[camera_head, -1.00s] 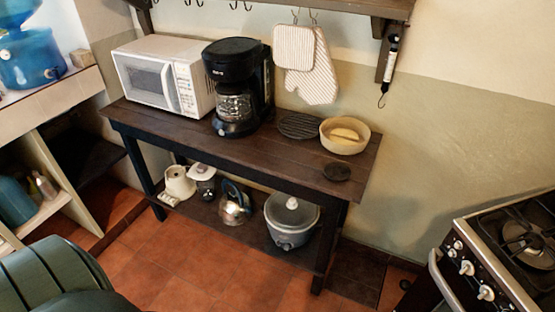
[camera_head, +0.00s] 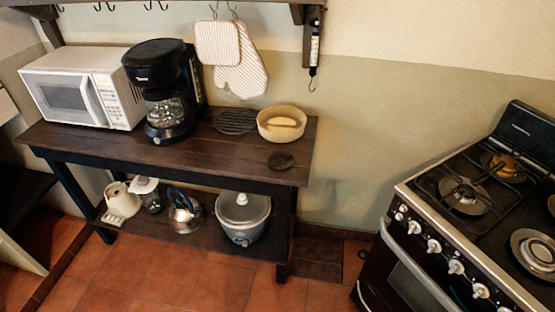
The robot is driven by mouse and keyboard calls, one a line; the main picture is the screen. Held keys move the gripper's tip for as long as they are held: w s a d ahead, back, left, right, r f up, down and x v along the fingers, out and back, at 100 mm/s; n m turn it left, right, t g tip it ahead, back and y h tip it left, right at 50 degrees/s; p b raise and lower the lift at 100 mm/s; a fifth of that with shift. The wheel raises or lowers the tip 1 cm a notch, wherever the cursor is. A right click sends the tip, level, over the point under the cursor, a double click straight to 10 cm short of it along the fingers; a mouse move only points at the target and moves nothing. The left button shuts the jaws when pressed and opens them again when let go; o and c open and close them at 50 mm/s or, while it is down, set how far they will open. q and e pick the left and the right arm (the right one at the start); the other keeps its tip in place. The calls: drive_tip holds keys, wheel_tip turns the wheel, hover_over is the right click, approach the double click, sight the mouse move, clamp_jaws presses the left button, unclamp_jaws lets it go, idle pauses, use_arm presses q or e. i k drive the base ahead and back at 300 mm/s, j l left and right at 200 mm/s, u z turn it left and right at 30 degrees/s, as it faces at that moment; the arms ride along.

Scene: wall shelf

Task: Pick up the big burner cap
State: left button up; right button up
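A small dark round disc, which looks like the big burner cap (camera_head: 281,161), lies flat near the right front edge of the dark wooden table (camera_head: 215,163). The gas stove (camera_head: 440,225) stands at the right with several burners. One burner at the back (camera_head: 502,166) shows a yellowish, bare-looking centre. Another burner (camera_head: 465,196) sits left of it under a dark grate. Neither of my grippers is in view.
A cream bowl (camera_head: 268,132) and a dark round trivet (camera_head: 235,121) lie behind the disc. A black coffee maker (camera_head: 165,95) and white microwave (camera_head: 80,85) stand farther left. Kettle (camera_head: 184,210) and cooker (camera_head: 240,218) sit on the low shelf. Tiled floor lies open in front.

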sight(279, 161)
drive_tip(key=i+l+u, duration=0.4)
drive_tip(key=i, duration=0.25)
drive_tip(key=i+l+u, duration=0.4)
drive_tip(key=i, duration=0.2)
